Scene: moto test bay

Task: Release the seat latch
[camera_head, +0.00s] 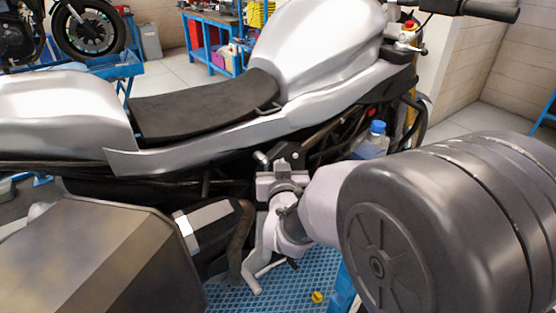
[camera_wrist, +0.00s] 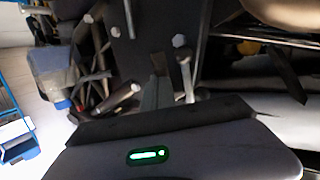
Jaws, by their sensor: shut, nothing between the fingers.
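The motorcycle's long black seat (camera_head: 205,103) lies between the silver tank and the silver tail and looks level. A small dark wire loop (camera_head: 267,109) shows at its front end. My gripper (camera_head: 282,168) is below the seat's front, close against the dark frame side. In the wrist view my gripper (camera_wrist: 158,84) is shut and empty, its dark fingers pointing at a dark plate. A short silver lever (camera_wrist: 186,76) with a round head is just right of the fingers. I cannot tell whether they touch, nor whether this lever is the seat latch.
The silver tank (camera_head: 325,45) and dark side case (camera_head: 95,255) flank the space. A blue-capped bottle (camera_head: 376,140) stands behind my arm. A blue grid platform (camera_head: 300,285) lies below, with a small yellow item (camera_head: 317,297) on it. A blue workbench (camera_head: 213,45) is behind.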

